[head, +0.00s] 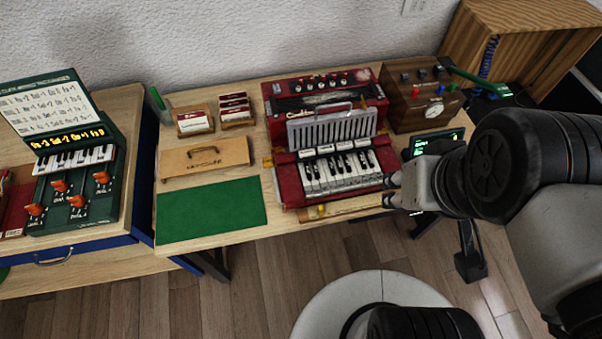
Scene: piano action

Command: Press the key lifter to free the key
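A red accordion-like instrument (287,176) stands on the wooden table, with a short row of white and black keys (338,172) facing me. Small white labelled tabs sit along the top of the keys. A wooden strip with a small yellow piece (321,210) lies along its front edge. I cannot tell which part is the key lifter, or whether a key is stuck. My gripper (389,190) is at the right end of the keyboard, its two fingertips apart with nothing visible between them. I cannot tell whether it touches the instrument.
A green mat (211,211) and a wooden board with a handle (205,158) lie to the left. Card holders (195,121) stand behind them. A wooden control box (422,96) and a small dark screen (437,141) are at the right. A green keyboard unit (75,150) stands far left.

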